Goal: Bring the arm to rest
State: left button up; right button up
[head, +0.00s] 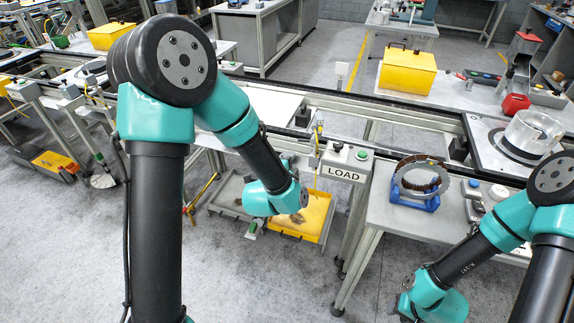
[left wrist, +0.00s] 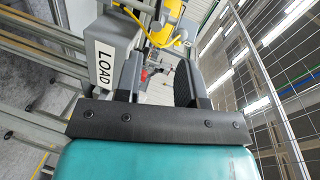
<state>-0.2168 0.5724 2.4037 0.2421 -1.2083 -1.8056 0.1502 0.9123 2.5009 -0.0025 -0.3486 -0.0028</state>
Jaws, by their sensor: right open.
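My left arm (head: 158,220) rises at the left of the head view and bends over toward the load station, its wrist (head: 275,200) hanging in the air. Its fingers are hard to make out there. In the left wrist view my left gripper (left wrist: 158,75) has its two dark fingers apart with nothing between them. My right arm (head: 470,255) comes in from the lower right, its forearm sloping down to the left. My right gripper (head: 396,304) is low near the bottom edge, mostly hidden behind its wrist; it is open, and no held object shows.
The LOAD post (head: 345,172) stands close right of my left wrist; its sign (left wrist: 103,65) shows in the left wrist view. A metal ring in a blue cradle (head: 414,200) sits on the side table (head: 385,222). A yellow tray (head: 316,222) lies below. A conveyor crosses behind.

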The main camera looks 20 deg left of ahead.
pick_arm(q)
jog(key=shift+s+r, duration=0.15)
jog(key=shift+s, duration=0.55)
jog(key=s+a+f+n+g+h, duration=0.1)
jog(key=s+f+n+g, duration=0.25)
jog(key=f, duration=0.55)
jog(key=s+a+f+n+g+h, duration=0.1)
jog(key=s+f+n+g, duration=0.3)
jog(key=f, duration=0.4)
jog(key=s+a+f+n+g+h, duration=0.1)
jog(key=s+f+n+g, duration=0.6)
jog(key=s+f+n, duration=0.4)
jog(key=shift+s+a+f, duration=0.15)
jog(key=shift+s+f, duration=0.7)
jog(key=shift+s, duration=0.15)
jog(key=shift+o, duration=0.5)
jog(key=shift+w+g, duration=0.1)
jog(key=shift+g, duration=0.15)
